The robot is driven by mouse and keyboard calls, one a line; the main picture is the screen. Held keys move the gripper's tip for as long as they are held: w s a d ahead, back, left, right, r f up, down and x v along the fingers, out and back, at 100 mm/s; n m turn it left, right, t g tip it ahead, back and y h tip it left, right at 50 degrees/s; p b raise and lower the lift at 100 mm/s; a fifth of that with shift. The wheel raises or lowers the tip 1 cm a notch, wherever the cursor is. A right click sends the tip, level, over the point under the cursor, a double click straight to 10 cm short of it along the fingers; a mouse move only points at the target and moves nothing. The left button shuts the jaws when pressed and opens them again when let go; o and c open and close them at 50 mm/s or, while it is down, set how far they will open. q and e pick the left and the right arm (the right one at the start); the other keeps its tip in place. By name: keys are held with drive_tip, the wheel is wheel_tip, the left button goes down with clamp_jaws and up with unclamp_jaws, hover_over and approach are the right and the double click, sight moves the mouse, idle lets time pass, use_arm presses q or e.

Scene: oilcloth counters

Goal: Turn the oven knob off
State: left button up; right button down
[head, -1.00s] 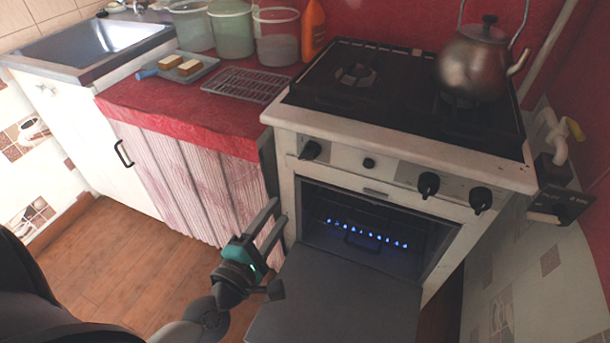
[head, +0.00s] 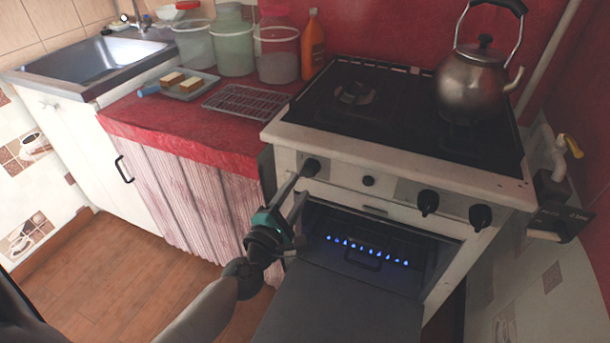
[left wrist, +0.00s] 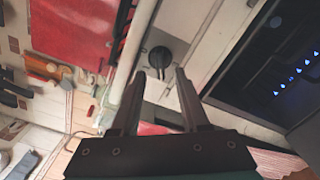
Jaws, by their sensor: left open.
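The white stove (head: 340,150) has black knobs on its front panel. The leftmost knob (head: 311,167) stands apart from two large knobs (head: 428,203) (head: 480,216) on the right. The oven (head: 375,240) is open below, with a row of blue flames (head: 367,249) lit inside. My left gripper (head: 298,187) is open, its fingertips just below and left of the leftmost knob. In the left wrist view, that knob (left wrist: 159,57) lies just beyond and between the two open fingertips (left wrist: 160,74). I cannot tell whether they touch it. My right gripper is not in view.
The lowered oven door (head: 340,305) extends below and right of my left gripper. A metal kettle (head: 472,85) stands on the hob. The red-covered counter (head: 190,130) holds a wire rack (head: 245,101), a tray and several jars. Open floor (head: 120,270) lies at lower left.

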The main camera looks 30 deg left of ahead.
sight(305, 177)
use_arm(q)
drive_tip(key=shift+w+a, duration=0.15)
drive_tip(key=shift+w, duration=2.25)
clamp_jaws()
